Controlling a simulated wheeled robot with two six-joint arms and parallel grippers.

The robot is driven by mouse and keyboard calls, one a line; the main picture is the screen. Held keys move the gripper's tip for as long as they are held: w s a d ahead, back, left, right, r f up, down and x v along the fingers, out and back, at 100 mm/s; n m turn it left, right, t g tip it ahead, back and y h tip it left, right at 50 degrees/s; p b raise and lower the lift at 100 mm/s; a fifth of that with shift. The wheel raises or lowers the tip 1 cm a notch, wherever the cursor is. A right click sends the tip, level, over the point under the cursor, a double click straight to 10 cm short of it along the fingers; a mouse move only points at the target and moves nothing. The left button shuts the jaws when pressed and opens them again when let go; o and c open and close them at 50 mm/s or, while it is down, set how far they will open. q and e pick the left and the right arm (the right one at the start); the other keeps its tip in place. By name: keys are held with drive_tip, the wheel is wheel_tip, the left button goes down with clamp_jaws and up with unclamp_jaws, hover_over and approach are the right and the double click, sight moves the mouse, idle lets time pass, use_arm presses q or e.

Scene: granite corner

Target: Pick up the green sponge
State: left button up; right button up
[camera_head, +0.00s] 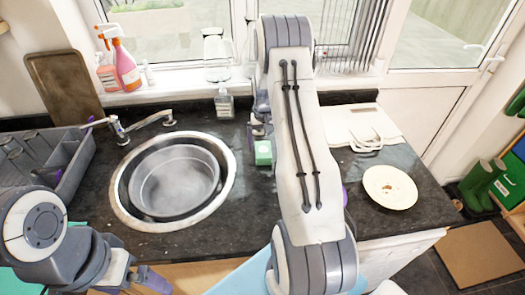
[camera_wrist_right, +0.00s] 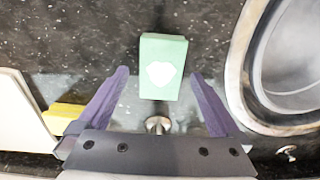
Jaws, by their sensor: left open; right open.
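The green sponge (camera_head: 263,153) is a small green block on the dark granite counter, just right of the round sink. In the right wrist view the green sponge (camera_wrist_right: 161,52) shows a pale heart-like mark and lies in line with the gap between my right fingers. My right gripper (camera_wrist_right: 160,76) is open, with purple fingers either side of that gap and nothing held. In the head view it is mostly hidden behind my right arm. My left gripper (camera_head: 140,278) is open at the bottom left, below the sink, away from the sponge.
A metal basin (camera_head: 178,182) sits in the sink. A grey dish rack (camera_head: 45,160) stands at left, and a soap bottle (camera_head: 224,104) stands behind the sink. A white board (camera_head: 350,122) and plate (camera_head: 389,187) are at right. A yellow block (camera_wrist_right: 66,112) shows in the wrist view.

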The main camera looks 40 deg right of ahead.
sight(263, 150)
drive_tip(key=shift+s+a+f+p, duration=0.1)
drive_tip(key=shift+f+p, duration=0.2)
drive_tip(key=shift+f, duration=0.65)
drive_tip(key=shift+s+a+f+p, duration=0.1)
drive_tip(key=shift+f+p, duration=0.15)
drive_tip(key=shift+f, duration=0.65)
drive_tip(key=c, duration=1.3)
use_arm(q)
drive_tip(key=shift+r, duration=0.9)
use_arm(e)
drive_tip(key=shift+r, duration=0.1)
drive_tip(key=shift+w+r+b, duration=0.1)
drive_tip(key=shift+r+b, duration=0.2)
drive_tip(key=shift+r, duration=0.05)
drive_tip(key=r, duration=0.1)
drive_tip(key=r+b, duration=0.2)
drive_tip(key=shift+s+d+r, duration=0.25)
drive_tip(key=shift+s, duration=0.05)
use_arm(q)
drive_tip(key=shift+f+b, duration=1.55)
drive_tip(key=shift+f, duration=1.3)
use_arm(e)
drive_tip(key=s+d+r, duration=0.4)
drive_tip(key=s+r, duration=0.2)
drive_tip(key=s, duration=0.4)
drive_tip(key=shift+d+r, duration=0.35)
